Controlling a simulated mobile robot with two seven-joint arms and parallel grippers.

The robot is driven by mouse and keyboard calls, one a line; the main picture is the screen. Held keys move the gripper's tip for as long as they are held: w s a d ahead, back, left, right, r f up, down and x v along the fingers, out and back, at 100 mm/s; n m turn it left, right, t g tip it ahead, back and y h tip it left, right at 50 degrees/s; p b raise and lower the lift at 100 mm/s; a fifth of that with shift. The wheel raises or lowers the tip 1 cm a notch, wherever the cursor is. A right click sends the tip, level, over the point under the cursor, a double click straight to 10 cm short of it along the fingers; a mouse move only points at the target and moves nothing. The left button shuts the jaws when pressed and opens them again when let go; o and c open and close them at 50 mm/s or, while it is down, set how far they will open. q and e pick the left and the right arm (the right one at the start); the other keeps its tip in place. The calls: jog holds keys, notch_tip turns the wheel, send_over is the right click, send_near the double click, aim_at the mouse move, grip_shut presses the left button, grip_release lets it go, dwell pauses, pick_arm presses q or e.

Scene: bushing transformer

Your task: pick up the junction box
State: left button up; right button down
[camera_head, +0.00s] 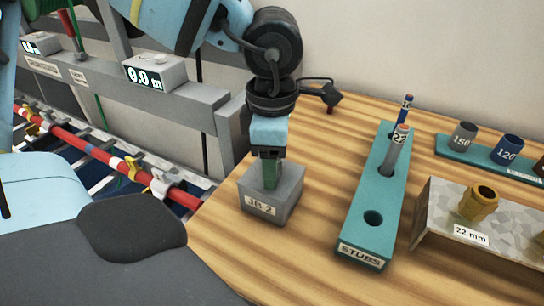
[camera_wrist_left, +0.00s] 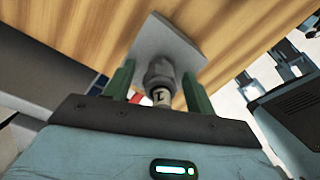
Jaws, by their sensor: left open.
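The junction box (camera_head: 270,203) is a small grey block labelled JB 2 on the wooden table, near its left edge. In the left wrist view the box (camera_wrist_left: 178,38) shows a round grey gland (camera_wrist_left: 160,76) on top, with a pale marked end. My left gripper (camera_head: 270,177) points down at the top of the box, its green fingers open. In the left wrist view the fingers (camera_wrist_left: 158,88) stand on either side of the gland, with gaps visible. Whether the fingertips touch the box I cannot tell. My right gripper does not show.
A teal STUBS rack (camera_head: 375,215) holding two stubs stands right of the box. A 22 mm stand (camera_head: 443,224) and a teal rack of cylinders (camera_head: 475,155) lie further right. Left of the table are red pipework (camera_head: 85,145) and meters (camera_head: 155,73).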

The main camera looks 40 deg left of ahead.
pick_arm(q)
grip_shut()
dwell(0.4)
jog(key=shift+r, duration=0.15)
notch_tip(320, 180, up, 28)
jog(key=p, duration=0.1)
dwell(0.4)
